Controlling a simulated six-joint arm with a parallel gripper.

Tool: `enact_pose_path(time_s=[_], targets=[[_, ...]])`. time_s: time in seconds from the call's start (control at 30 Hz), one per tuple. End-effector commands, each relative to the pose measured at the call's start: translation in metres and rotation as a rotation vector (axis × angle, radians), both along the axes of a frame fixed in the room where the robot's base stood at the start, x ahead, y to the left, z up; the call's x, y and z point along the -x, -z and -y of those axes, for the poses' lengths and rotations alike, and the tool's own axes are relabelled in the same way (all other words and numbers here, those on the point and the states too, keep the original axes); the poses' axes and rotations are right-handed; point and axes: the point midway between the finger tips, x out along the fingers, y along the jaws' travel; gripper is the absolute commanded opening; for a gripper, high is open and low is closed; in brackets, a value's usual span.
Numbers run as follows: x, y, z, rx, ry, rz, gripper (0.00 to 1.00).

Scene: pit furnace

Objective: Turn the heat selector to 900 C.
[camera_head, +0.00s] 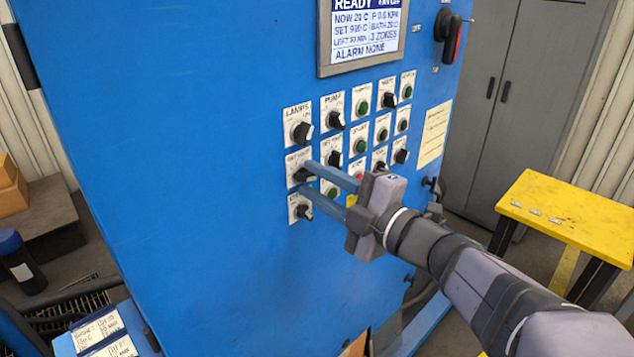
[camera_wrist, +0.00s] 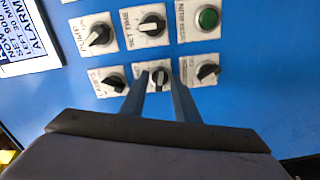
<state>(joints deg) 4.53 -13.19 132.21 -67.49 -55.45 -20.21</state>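The heat selector is a black knob on a white plate, its label seeming to read SET TEMP, in the left column of the blue panel (camera_head: 299,175); it also shows in the wrist view (camera_wrist: 160,78). In the wrist view its grip bar stands roughly upright in the picture. My gripper (camera_head: 306,177) reaches in from the right, its two blue fingers on either side of the knob. In the wrist view a narrow gap seems to show between each finger and the knob. The display (camera_head: 365,35) has a blurred SET line that looks like 900 C. The knob's scale marks are unreadable.
The lamps knob (camera_head: 302,130) is just above the selector and another knob (camera_head: 300,208) just below, both close to my fingers. More knobs and buttons lie to the right. A yellow table (camera_head: 570,215) stands at the right. The panel's left side is bare.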

Motion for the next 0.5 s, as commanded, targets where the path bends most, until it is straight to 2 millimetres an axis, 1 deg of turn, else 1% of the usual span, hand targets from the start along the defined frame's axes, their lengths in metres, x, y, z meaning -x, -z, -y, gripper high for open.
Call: enact_pose_path(time_s=[0.13, 0.23, 0.3, 0.5], targets=[[0.007, 0.001, 0.009, 0.000, 0.004, 0.003, 0.28], [0.016, 0.002, 0.017, 0.001, 0.005, 0.003, 0.28], [0.021, -0.004, 0.023, 0.001, 0.005, -0.002, 0.28], [0.037, -0.004, 0.039, -0.001, 0.005, -0.005, 0.28]])
